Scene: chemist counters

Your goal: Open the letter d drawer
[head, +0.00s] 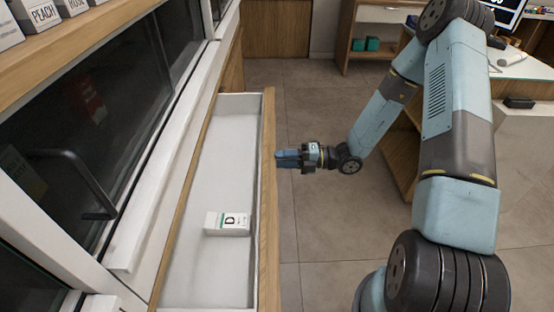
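An open drawer (269,200) with a wooden front and white inside stands pulled out from the cabinet at the left. No letter shows on the drawer's outer face, which is turned away from this view. My gripper (279,158) is at the drawer's wooden front, on the outer side, pointing left at it. The fingertips are very close to the front; I cannot tell whether they touch it or grip a handle. The finger gap is not visible.
Above the drawer is a dark glass-fronted cabinet with a black handle (75,172). A wooden shelf (75,55) above it carries boxes labelled PEACH and ROSE. Tiled floor (320,235) is clear right of the drawer. A wooden counter (402,150) stands behind my arm.

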